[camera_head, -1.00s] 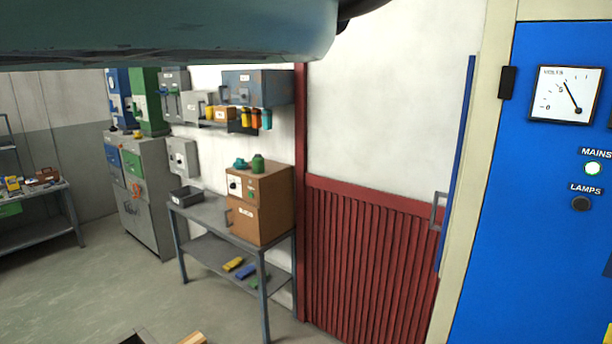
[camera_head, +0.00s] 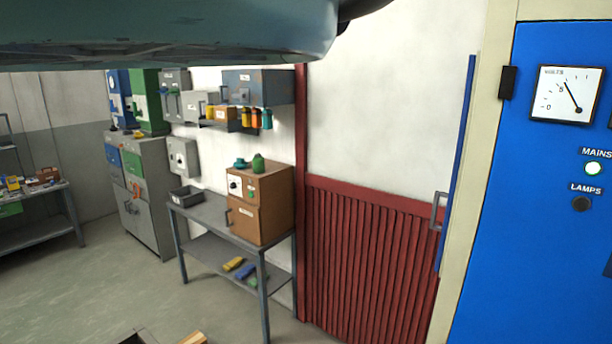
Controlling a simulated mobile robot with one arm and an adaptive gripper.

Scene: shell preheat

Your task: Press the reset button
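No control labelled as a reset button can be made out. A blue panel (camera_head: 520,230) fills the right side, with a volts meter (camera_head: 567,94), a lit MAINS lamp (camera_head: 593,168) and a dark round LAMPS control (camera_head: 581,204). The panel runs out of the picture at the right. A brown box (camera_head: 262,205) on a grey bench has a dial and small red and green spots on its front, too small to read. My gripper is not in view; a teal part of my own body covers the top left.
The grey bench (camera_head: 214,219) stands left of a red slatted partition (camera_head: 365,262). Grey cabinets (camera_head: 153,200) and wall boxes (camera_head: 265,87) are further back. A shelf table (camera_head: 40,239) stands at far left. The floor (camera_head: 130,285) between is mostly clear, with a box edge at the bottom.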

